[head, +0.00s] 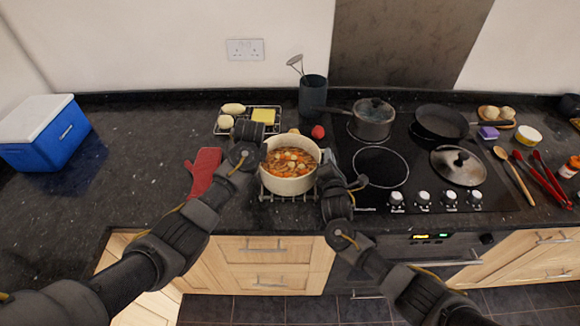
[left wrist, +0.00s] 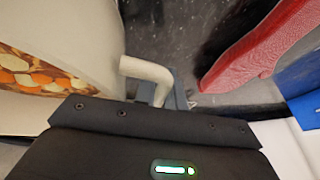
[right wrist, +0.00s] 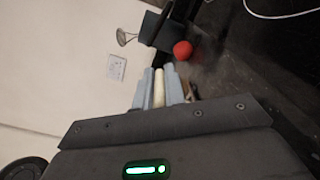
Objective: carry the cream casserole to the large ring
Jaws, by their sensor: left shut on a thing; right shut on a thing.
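The cream casserole (head: 289,184), filled with an orange and brown stew, is upright over a wire trivet (head: 268,196) at the counter's front. I cannot tell whether it touches the trivet. My left gripper (head: 260,158) is shut on its left handle, which shows cream in the left wrist view (left wrist: 148,70). My right gripper (head: 323,170) is shut on its right handle; the cream handle shows between the fingers in the right wrist view (right wrist: 159,88). The large ring (head: 380,167), a white outline on the black hob, is bare, right of the casserole.
A lidded saucepan (head: 372,124) stands behind the ring. A glass lid (head: 458,168) lies to its right, with a frying pan (head: 440,121) behind. A tomato (head: 318,132) and a utensil pot (head: 313,97) stand behind the casserole. A red mitt (head: 203,172) lies left.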

